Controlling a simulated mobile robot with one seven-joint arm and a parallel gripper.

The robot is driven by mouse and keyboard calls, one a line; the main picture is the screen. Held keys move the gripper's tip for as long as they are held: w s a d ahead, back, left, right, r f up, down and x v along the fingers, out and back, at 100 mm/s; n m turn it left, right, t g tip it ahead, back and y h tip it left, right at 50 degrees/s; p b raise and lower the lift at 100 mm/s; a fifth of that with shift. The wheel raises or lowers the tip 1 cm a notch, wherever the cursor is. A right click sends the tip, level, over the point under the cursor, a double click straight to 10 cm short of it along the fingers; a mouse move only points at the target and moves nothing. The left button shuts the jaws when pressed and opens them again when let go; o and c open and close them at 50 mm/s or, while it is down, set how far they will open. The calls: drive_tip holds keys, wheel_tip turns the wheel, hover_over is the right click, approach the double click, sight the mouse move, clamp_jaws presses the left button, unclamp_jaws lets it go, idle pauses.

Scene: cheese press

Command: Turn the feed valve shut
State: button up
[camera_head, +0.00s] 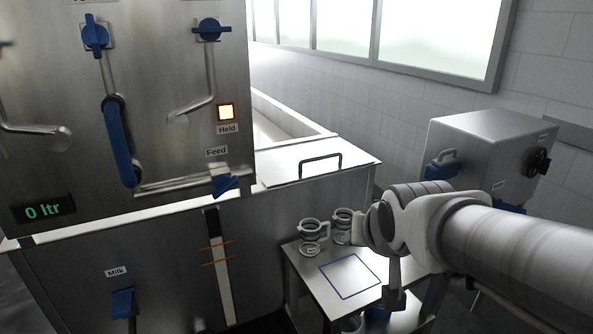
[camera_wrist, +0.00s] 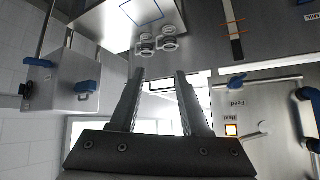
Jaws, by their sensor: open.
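The feed valve's blue handle (camera_head: 225,184) sits at the right end of a horizontal steel pipe, just below the "Feed" label on the steel machine. It also shows in the wrist view (camera_wrist: 237,81), right of the fingers, where the scene is upside down. The handle is small, and I cannot tell whether the valve is open or shut. My gripper (camera_wrist: 160,74) is open and empty, with two dark parallel fingers apart from the handle. In the head view my arm is at the right, well away from the valve, and the fingers are not clear there.
A small steel table (camera_head: 327,262) with a blue outlined square and metal cups (camera_head: 312,236) stands below my arm. A steel box (camera_head: 490,150) with a black knob is at the right. Other blue handles (camera_head: 118,140) and a lit "Held" lamp (camera_head: 226,111) are on the machine.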

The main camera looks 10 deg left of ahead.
drive_tip(key=w+a+f+m+t+y+b, duration=0.2)
drive_tip(key=w+a, duration=0.3)
drive_tip(key=a, duration=0.3)
drive_tip(key=w+a+f+m+t+y+b, duration=0.2)
drive_tip(key=w+a+f, duration=0.3)
drive_tip(key=a, duration=0.4)
drive_tip(key=w+a+f+m+t+y+b, duration=0.1)
drive_tip(key=w+a+f+t+y+b, duration=0.1)
drive_tip(key=w+a, duration=0.4)
drive_tip(key=a+f+y, duration=0.1)
drive_tip(key=a+y, duration=0.1)
drive_tip(key=a, duration=0.1)
drive_tip(key=shift+w+f+m+t, duration=0.3)
drive_tip(key=shift+m, duration=0.1)
